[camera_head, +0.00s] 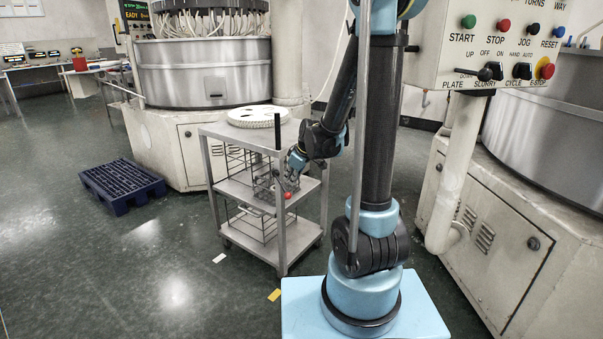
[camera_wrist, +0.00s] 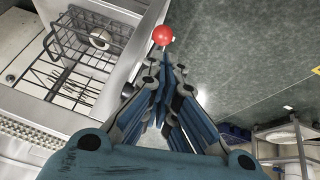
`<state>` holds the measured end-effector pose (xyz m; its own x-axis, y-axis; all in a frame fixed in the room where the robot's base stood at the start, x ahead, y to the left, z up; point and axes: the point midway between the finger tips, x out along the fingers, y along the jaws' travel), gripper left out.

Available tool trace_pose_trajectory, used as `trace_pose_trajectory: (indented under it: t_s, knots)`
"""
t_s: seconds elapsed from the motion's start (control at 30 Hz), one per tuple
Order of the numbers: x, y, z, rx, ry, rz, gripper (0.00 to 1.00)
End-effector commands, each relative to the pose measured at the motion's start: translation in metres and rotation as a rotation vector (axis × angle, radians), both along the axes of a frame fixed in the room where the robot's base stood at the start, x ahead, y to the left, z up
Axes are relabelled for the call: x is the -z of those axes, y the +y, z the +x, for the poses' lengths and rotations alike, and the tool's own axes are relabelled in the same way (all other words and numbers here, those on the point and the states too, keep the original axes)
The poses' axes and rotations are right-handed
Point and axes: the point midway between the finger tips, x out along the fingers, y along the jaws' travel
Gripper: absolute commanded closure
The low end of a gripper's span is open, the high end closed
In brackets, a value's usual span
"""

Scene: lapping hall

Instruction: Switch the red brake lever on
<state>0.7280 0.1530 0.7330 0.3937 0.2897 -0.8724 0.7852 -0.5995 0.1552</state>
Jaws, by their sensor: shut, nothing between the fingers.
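The red brake lever shows as a round red knob (camera_head: 287,195) beside the near corner post of a grey trolley (camera_head: 282,232), at middle-shelf height. In the wrist view the knob (camera_wrist: 162,35) is just beyond my fingertips, near the trolley's edge. My gripper (camera_head: 291,183) is shut and empty, just above the knob in the head view. Its fingers (camera_wrist: 160,72) point toward the knob in the wrist view. I cannot tell whether they touch it. The lever's shaft is not clearly visible, and its setting cannot be read.
The trolley carries a white perforated disc (camera_head: 257,116) on top and wire baskets (camera_head: 240,162) below. A blue pallet (camera_head: 122,184) lies on the floor at left. A control panel (camera_head: 500,45) and machine cabinet (camera_head: 490,230) stand at right. Floor left of the trolley is open.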

Motion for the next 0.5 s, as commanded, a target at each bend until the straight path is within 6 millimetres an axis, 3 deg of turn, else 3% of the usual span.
trace_pose_trajectory:
  t_s: [0.5]
  knots:
    - [-0.033, -0.026, -0.03, 0.001, 0.001, 0.0, 1.0]
